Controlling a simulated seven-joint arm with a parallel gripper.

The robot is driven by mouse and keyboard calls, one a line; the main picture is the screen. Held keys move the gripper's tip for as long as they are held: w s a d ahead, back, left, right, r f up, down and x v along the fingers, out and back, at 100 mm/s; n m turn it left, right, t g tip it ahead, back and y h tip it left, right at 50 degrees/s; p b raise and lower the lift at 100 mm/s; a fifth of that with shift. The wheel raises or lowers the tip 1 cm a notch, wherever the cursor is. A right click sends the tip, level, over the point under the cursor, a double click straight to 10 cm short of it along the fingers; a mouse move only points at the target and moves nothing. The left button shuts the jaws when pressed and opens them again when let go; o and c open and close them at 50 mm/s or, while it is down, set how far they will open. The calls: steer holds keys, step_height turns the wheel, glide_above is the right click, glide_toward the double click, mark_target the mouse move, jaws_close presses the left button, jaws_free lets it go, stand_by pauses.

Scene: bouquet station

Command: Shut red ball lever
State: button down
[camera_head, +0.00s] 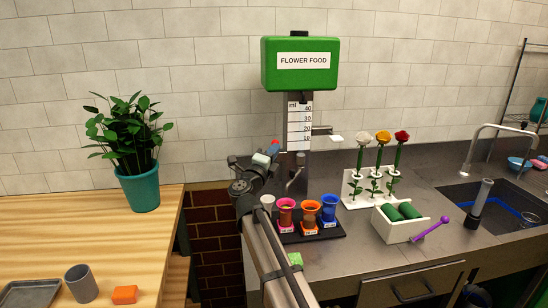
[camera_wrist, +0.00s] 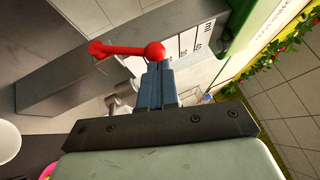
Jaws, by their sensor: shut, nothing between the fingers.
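The red ball lever shows in the wrist view as a red rod ending in a ball (camera_wrist: 155,51), fixed beside the grey column of the flower food dispenser. In the head view only a small red bit of the lever (camera_head: 275,143) shows just above my fingertips. My gripper (camera_head: 268,153) is shut and empty. In the wrist view its blue-grey fingertips (camera_wrist: 156,66) lie right by the ball; I cannot tell whether they touch it. The dispenser's green box (camera_head: 300,72) reads FLOWER FOOD, above a white scale (camera_head: 299,126). The lever's exact tilt is unclear.
Pink, orange and blue cups (camera_head: 310,210) stand on a black tray (camera_head: 322,238) below. White, yellow and red roses stand in a white rack (camera_head: 352,186). A white box (camera_head: 398,233) holds green rolls. My arm crosses the counter's left edge.

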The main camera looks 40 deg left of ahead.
steer(key=shift+w+a+r, duration=0.65)
steer(key=shift+r, duration=0.25)
steer(key=shift+w+a+r, duration=0.6)
steer(key=shift+w+r, duration=0.05)
steer(key=shift+r, duration=0.2)
steer(key=s+d+r, duration=0.1)
steer(key=s, duration=0.8)
steer(key=shift+s+d+r, duration=0.3)
steer(key=shift+s+d, duration=0.05)
